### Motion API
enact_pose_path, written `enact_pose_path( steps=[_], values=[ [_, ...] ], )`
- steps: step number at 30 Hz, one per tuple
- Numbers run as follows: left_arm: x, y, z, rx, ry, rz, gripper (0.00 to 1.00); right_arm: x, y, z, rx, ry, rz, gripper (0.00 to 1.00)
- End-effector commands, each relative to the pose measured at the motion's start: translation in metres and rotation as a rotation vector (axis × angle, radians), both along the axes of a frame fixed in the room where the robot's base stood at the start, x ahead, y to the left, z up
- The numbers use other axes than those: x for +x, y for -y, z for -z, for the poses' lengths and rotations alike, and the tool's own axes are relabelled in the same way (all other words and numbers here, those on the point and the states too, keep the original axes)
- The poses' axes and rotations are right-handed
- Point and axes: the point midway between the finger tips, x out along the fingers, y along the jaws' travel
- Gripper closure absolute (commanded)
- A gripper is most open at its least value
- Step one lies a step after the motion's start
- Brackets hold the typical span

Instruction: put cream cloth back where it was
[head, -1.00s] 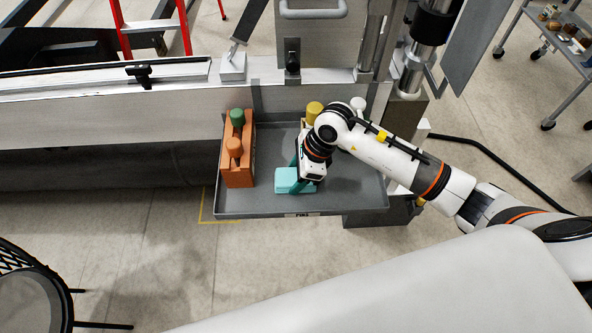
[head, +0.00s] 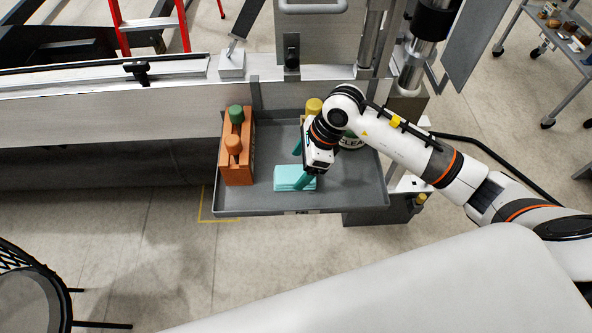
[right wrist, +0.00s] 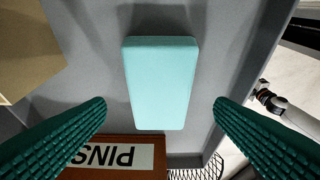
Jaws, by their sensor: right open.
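I see no cream-coloured cloth in either view. A flat turquoise folded cloth or pad (head: 290,178) lies on the grey tray (head: 345,198), near its front edge. In the right wrist view this turquoise piece (right wrist: 160,82) lies flat ahead of the fingers, with its long side running away from me. My right gripper (head: 300,166) is over the tray at the piece's right end. Its two green ribbed fingers (right wrist: 160,112) are wide apart with nothing held between them. In the head view one finger covers part of the piece. My left gripper is out of view.
A yellow-topped item (head: 314,106) and a container lettered "CLEA" (head: 351,141) stand behind my gripper, partly hidden.

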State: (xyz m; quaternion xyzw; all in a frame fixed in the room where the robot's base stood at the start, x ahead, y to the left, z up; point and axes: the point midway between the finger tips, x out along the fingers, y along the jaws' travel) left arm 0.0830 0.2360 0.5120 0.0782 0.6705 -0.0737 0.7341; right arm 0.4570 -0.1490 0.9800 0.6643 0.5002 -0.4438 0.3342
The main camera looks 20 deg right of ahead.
Motion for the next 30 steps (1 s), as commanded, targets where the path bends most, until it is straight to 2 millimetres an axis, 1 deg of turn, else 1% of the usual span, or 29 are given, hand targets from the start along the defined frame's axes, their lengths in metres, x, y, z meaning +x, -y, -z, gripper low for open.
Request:
enact_pose_path(
  steps=[1,6,9,12,15,18,30],
  values=[
    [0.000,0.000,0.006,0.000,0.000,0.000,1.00,0.001,0.006,-0.010,-0.002,0.007,0.000,0.23],
    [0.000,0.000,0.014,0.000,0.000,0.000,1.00,-0.003,0.019,-0.044,-0.002,0.007,0.001,0.23],
    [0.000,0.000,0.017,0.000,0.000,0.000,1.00,-0.006,0.025,-0.060,-0.001,0.005,0.001,0.23],
    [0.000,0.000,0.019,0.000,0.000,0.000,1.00,-0.007,0.029,-0.071,-0.001,0.001,0.001,0.23],
    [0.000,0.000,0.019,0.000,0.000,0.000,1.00,-0.008,0.031,-0.077,0.000,0.001,0.000,0.23],
    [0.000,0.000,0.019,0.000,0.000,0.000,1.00,-0.009,0.032,-0.080,-0.001,-0.001,0.000,0.23],
    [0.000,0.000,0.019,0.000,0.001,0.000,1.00,-0.009,0.032,-0.080,0.000,-0.001,0.001,0.23]
  ],
)
